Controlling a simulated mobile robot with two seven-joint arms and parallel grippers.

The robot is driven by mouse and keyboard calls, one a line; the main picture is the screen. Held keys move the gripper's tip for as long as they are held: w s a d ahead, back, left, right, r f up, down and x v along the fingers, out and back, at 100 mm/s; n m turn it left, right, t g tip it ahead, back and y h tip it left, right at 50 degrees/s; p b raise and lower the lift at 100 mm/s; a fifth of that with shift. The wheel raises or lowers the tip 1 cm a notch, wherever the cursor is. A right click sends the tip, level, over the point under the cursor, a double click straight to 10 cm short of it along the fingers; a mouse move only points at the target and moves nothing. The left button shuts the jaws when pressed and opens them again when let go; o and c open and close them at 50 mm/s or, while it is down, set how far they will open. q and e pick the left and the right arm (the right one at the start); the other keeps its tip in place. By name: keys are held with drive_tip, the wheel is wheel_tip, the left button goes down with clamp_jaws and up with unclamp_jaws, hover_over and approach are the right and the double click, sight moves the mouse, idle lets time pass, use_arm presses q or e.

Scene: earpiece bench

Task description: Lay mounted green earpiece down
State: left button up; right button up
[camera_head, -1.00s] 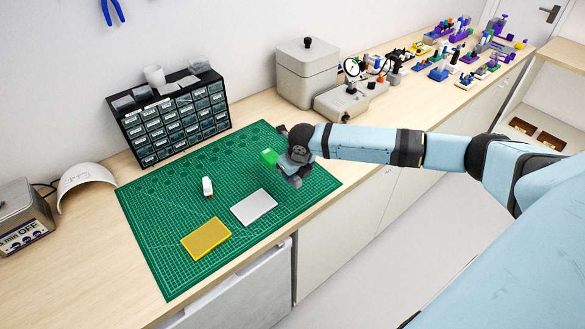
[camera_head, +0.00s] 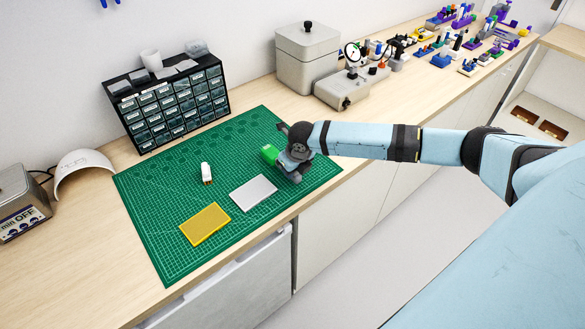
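The green earpiece (camera_head: 269,154) is a small bright green block at the tip of my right gripper (camera_head: 277,156), over the right part of the green cutting mat (camera_head: 160,240). My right gripper comes in from the right and appears shut on the earpiece. The fingers partly hide it, and I cannot tell whether it touches the mat. A white earpiece-like piece (camera_head: 206,172) stands on the mat to the left. My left gripper is not in view.
A light grey plate (camera_head: 253,193) and a yellow plate (camera_head: 206,225) lie on the mat. A drawer cabinet (camera_head: 172,108) stands behind it. A grey box (camera_head: 306,62) and dial gauge stand (camera_head: 346,88) are at the back right. The mat's left part is clear.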

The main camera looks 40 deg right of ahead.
drive_tip(key=shift+f, duration=0.3)
drive_tip(key=o, duration=1)
drive_tip(key=b+v, duration=0.1)
drive_tip(key=v, duration=1.3)
drive_tip(key=shift+a+f, duration=0.1)
drive_tip(key=shift+f, duration=0.05)
